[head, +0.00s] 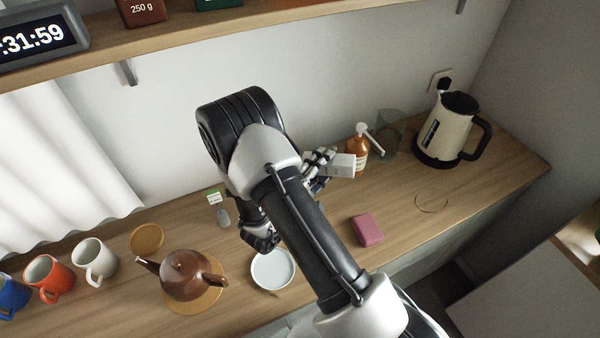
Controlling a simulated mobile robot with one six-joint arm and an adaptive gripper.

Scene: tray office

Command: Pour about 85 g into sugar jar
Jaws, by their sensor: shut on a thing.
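My gripper (322,165) is at the end of my arm, above the middle of the counter toward the wall. It is shut on a small white carton (342,166), which lies tilted on its side in the fingers. The carton's opening and contents cannot be made out. A clear greenish glass vessel (389,146) stands to the right of the carton, behind the pump bottle; it may be the sugar jar, but no label shows. The carton is apart from it. Part of my gripper is hidden by my arm.
An amber pump bottle (357,148) stands between carton and glass. A cream kettle (447,130) is at right. A pink block (367,230), a thin ring (432,203), a white dish (273,269), a brown teapot (184,276) and several mugs are on the counter (400,245).

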